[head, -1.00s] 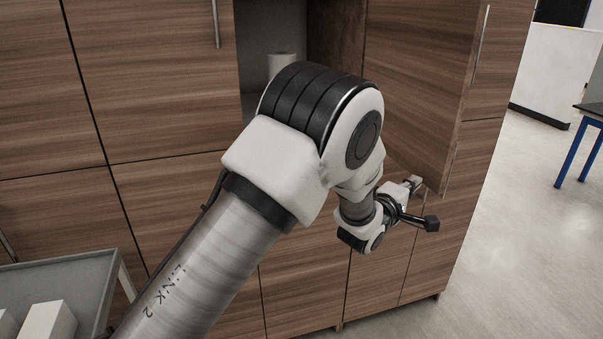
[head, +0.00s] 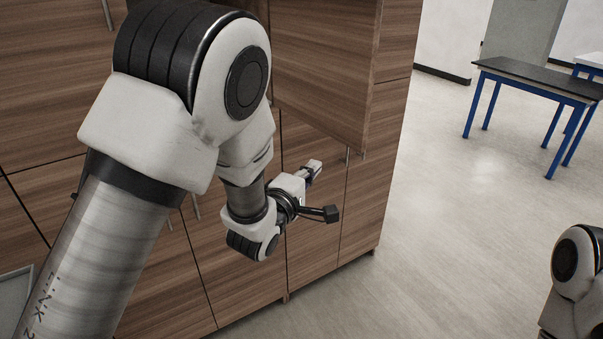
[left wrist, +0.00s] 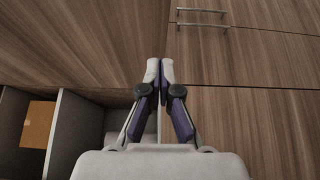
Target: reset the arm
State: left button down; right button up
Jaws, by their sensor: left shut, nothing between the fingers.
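My left arm (head: 150,130) reaches in from the left in the head view, bent at a large joint, in front of a wood-grain cabinet. My left gripper (head: 314,167) is small there, in front of the lower cabinet doors. In the left wrist view its two fingers (left wrist: 159,70) are together with nothing between them. A part of my right arm (head: 575,270) shows at the lower right edge of the head view; its gripper is out of frame.
A cabinet door (head: 325,75) stands open just above my left gripper. The wrist view shows open grey compartments with a brown box (left wrist: 38,124) and door handles (left wrist: 200,12). A blue-legged table (head: 535,80) stands at the back right. Open floor (head: 470,210) lies between.

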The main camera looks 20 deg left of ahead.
pick_arm(q)
jog(key=s+a+f+g+y, duration=0.1)
jog(key=s+a+f+g, duration=0.3)
jog(key=f, duration=0.6)
jog(key=s+f+g+y, duration=0.1)
jog(key=s+f+g, duration=0.1)
jog(key=s+f, duration=0.6)
jog(key=s+a+f+g+y, duration=0.1)
jog(key=s+a+f+g, duration=0.15)
jog(key=f, duration=0.95)
jog(key=s+a+f+m+g, duration=0.1)
jog(key=s+f+m+g, duration=0.3)
jog(key=s+m, duration=0.3)
jog(key=s+a+f+m+g, duration=0.1)
jog(key=s+f+m+g, duration=0.4)
jog(key=s, duration=1.1)
jog(key=m, duration=0.3)
jog(key=shift+f+m, duration=0.25)
jog(key=shift+m, duration=0.05)
